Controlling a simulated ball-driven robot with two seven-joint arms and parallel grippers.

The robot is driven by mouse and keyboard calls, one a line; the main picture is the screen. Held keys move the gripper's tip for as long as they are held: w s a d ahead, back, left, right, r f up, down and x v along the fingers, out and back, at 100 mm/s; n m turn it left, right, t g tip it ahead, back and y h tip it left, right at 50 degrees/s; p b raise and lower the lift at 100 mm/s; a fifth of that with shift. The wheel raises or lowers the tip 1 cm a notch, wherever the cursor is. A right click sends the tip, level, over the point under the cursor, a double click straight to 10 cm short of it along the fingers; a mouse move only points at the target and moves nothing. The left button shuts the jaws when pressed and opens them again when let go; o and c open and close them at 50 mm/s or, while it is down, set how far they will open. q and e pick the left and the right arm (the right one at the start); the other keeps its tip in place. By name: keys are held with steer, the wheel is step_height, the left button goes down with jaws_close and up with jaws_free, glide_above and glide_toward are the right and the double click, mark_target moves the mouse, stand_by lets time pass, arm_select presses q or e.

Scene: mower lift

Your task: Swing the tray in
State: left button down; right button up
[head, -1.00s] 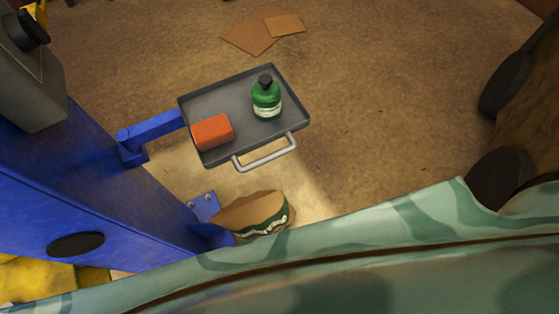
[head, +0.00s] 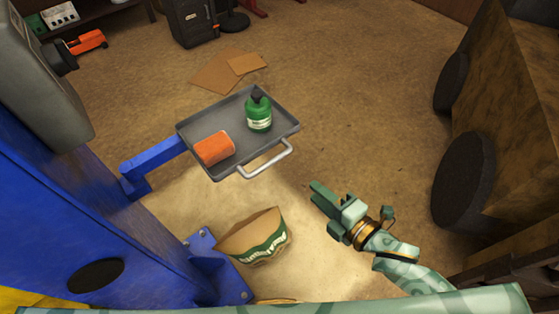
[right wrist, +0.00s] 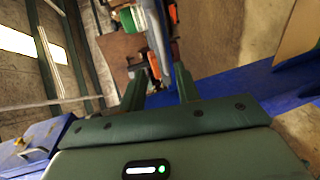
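The grey tray (head: 208,118) is on a short blue arm (head: 153,157) that joins the blue post (head: 50,190), and it stands out over the floor. A pale bar handle (head: 266,164) runs along its near right edge. A green bottle (head: 258,114) with a dark cap stands on the tray, and an orange block (head: 214,148) lies beside it. My right gripper (head: 317,193) is right of and below the handle in the head view, apart from it and empty. Its two fingers show spread in the right wrist view (right wrist: 160,85). My left gripper is not in view.
A paper bag (head: 255,238) stands near the post's foot plate (head: 215,262). A large brown object with dark round pads (head: 463,180) is at the right. Cardboard sheets (head: 228,70) and a black case (head: 192,20) lie beyond the tray. The floor right of the tray is clear.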

mark_target(277, 161)
steer(key=b+x, duration=0.2)
steer(key=x, duration=1.4)
steer(key=shift+w+a+b, duration=0.1)
steer(key=shift+a+b, duration=0.05)
steer(key=shift+b, duration=0.25)
jaws_close()
